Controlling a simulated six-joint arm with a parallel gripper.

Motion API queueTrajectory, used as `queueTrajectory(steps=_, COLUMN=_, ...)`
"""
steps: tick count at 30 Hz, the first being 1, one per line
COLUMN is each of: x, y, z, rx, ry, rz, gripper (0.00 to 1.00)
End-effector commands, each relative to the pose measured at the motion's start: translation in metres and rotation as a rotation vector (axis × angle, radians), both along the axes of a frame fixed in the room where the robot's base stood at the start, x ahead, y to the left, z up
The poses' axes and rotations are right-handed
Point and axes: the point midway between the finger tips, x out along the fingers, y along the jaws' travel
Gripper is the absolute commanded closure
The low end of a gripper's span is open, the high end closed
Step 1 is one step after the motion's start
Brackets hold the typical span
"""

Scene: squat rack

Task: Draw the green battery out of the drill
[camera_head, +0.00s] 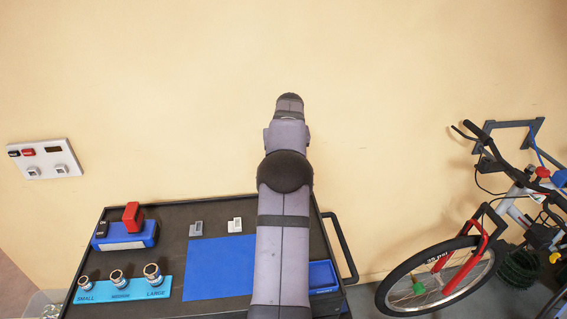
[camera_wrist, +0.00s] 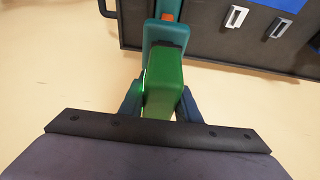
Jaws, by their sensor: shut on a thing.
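The green battery (camera_wrist: 164,85) shows in the middle of the wrist view, between the two blue fingers of my gripper (camera_wrist: 159,103). My gripper is shut on it. The teal drill (camera_wrist: 156,32), with an orange part, is just beyond the battery's far end. A dark band lies where the two meet; I cannot tell whether they are joined or slightly apart. In the head view my arm hides the gripper, the battery and the drill.
A dark cart (camera_head: 165,213) holds a blue mat (camera_head: 219,268), two grey pieces, a blue block (camera_head: 128,238) with a red piece, a labelled light-blue socket rack (camera_head: 118,289) and a blue tray (camera_head: 323,275). A white panel (camera_head: 45,160) is on the wall. A bicycle (camera_head: 440,275) stands right.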

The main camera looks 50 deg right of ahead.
Motion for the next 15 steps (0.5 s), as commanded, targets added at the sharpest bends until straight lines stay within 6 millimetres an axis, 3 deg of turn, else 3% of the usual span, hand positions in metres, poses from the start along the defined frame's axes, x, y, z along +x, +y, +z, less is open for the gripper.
queueTrajectory(steps=15, x=0.0, y=-0.001, z=0.027, rx=-0.003, ry=-0.001, rz=0.0, gripper=1.0)
